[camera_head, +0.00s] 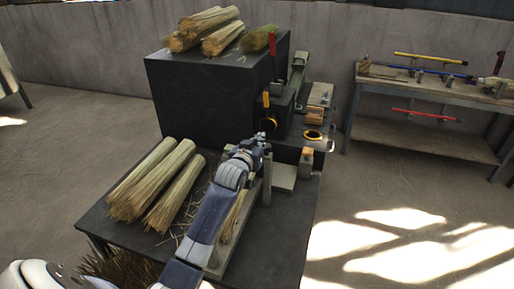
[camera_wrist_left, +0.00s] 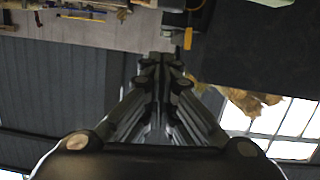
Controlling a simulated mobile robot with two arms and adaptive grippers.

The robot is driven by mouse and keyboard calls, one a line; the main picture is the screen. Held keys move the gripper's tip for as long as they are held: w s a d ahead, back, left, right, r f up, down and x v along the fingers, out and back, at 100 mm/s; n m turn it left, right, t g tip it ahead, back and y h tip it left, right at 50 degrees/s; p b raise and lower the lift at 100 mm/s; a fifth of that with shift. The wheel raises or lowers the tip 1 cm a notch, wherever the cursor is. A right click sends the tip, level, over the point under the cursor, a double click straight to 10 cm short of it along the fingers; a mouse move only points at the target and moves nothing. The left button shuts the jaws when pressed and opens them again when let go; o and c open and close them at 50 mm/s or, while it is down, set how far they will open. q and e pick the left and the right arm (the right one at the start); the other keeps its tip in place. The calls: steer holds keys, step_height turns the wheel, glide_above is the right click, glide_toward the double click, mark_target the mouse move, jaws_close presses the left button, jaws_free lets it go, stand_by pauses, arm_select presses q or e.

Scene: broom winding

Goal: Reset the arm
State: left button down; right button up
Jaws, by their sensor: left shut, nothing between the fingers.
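My left arm reaches in from the bottom left of the head view. The contact between gripper and machine cannot be judged. My right gripper is not in view.
Straw bundles (camera_head: 155,185) lie on the dark table (camera_head: 290,235). More bundles (camera_head: 205,30) lie on top of the machine. A wooden bench (camera_head: 430,88) with coloured handles stands at the right. Sunlit floor (camera_head: 410,240) at the lower right is clear.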

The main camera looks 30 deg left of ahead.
arm_select(q)
steer(key=v, duration=0.3)
steer(key=shift+d, duration=0.1)
